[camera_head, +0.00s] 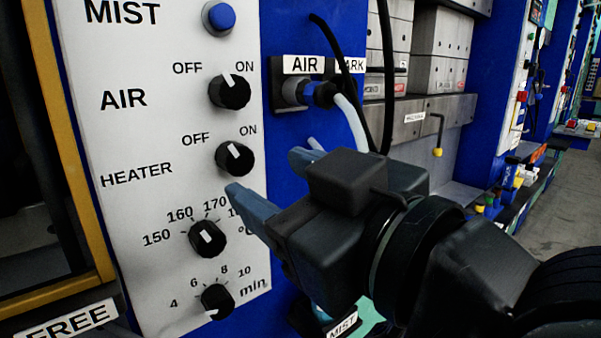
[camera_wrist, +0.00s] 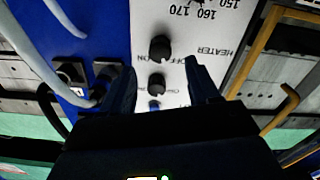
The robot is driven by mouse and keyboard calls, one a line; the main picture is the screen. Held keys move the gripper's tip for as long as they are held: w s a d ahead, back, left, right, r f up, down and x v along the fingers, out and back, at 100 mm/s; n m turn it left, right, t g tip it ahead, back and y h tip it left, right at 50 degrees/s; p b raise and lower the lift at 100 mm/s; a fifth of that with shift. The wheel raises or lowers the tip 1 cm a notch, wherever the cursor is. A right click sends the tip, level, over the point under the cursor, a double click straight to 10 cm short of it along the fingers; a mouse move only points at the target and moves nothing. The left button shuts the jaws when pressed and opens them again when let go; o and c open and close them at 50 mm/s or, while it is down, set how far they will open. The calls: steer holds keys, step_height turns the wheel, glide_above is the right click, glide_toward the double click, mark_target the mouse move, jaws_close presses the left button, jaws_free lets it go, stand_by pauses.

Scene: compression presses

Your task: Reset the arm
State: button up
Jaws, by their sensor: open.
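My gripper (camera_head: 262,180) is in front of the press's white control panel (camera_head: 125,55), near the heater and temperature knobs. Its two blue-grey fingers are spread apart with nothing between them. In the wrist view, my gripper (camera_wrist: 160,92) also shows open, with the black heater knob (camera_wrist: 160,47) seen in the gap between the fingers. In the head view the heater knob (camera_head: 234,158) and the air knob (camera_head: 230,91) both have their pointers turned up and slightly left. The temperature knob (camera_head: 207,238) is left of the lower finger. I cannot tell whether a finger touches the panel.
A blue mist button (camera_head: 218,17) and a minute timer knob (camera_head: 217,299) are on the panel. An air connector (camera_head: 318,94) with a pale hose (camera_head: 352,122) and black cables hangs beside my gripper. A yellow frame (camera_head: 60,140) stands left. Open floor (camera_head: 560,200) shows far right.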

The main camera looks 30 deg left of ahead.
steer(key=shift+s+d, duration=0.2)
steer(key=shift+d, duration=0.35)
steer(key=s+d+f+m+t+h+p, duration=0.2)
steer(key=d+f+m+t+h, duration=0.7)
steer(key=d+f+m, duration=0.9)
steer(key=s+d+f+h, duration=0.3)
steer(key=s+d+f, duration=0.1)
steer(key=s+d, duration=0.5)
steer(key=s+d+f+n+g+h+p, duration=0.1)
steer(key=s+d+f+h, duration=0.2)
steer(key=s+d, duration=0.6)
steer(key=shift+s+d+f+h, duration=0.3)
steer(key=shift+s+h, duration=0.5)
steer(key=shift+s, duration=2)
